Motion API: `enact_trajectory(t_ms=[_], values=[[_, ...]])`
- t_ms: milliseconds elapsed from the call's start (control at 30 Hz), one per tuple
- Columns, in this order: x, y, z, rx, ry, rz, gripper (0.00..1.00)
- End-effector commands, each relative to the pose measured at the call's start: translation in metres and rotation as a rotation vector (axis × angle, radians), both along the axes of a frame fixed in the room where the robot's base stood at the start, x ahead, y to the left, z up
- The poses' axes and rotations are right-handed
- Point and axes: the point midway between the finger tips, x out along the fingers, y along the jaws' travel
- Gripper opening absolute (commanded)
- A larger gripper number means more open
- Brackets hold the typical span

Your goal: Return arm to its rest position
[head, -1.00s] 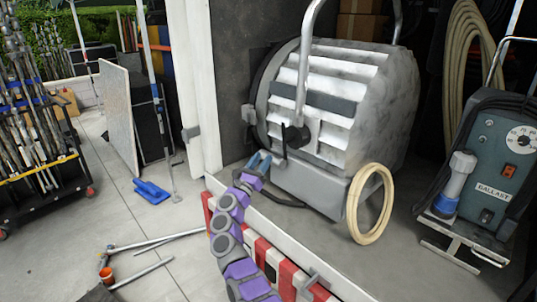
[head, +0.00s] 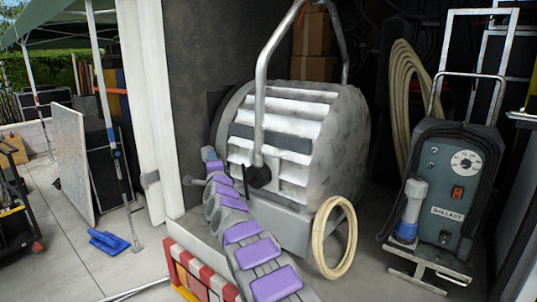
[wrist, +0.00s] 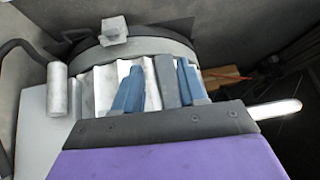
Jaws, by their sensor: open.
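My arm, purple and grey, reaches from the bottom of the head view up to the left side of a large grey film lamp (head: 345,130). My gripper (head: 210,155) is small at the arm's far end, in front of the lamp's left edge. In the wrist view the two blue fingers of my gripper (wrist: 158,75) stand apart, with the lamp's pale ribbed housing (wrist: 100,90) behind them.
A looped cream cable (head: 324,250) leans at the lamp's front. A ballast unit (head: 452,190) on a cart stands right. A red-and-white striped edge (head: 195,268) lies beside my arm. A white post (head: 150,110) and a blue-footed stand (head: 108,242) are left.

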Motion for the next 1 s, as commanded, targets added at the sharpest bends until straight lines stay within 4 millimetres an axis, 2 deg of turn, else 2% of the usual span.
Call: enact_trajectory(t_ms=[100, 267, 467, 667, 767, 967, 1000], values=[[-0.012, -0.023, 0.002, -0.162, 0.063, 0.001, 0.41], [-0.035, -0.057, -0.007, -0.367, 0.166, 0.012, 0.41], [-0.083, -0.107, -0.025, -0.597, 0.308, 0.049, 0.41], [-0.148, -0.160, -0.047, -0.799, 0.463, 0.110, 0.41], [-0.188, -0.185, -0.060, -0.891, 0.543, 0.153, 0.41], [-0.281, -0.231, -0.087, -1.049, 0.706, 0.270, 0.41], [-0.301, -0.239, -0.092, -1.076, 0.738, 0.297, 0.41]])
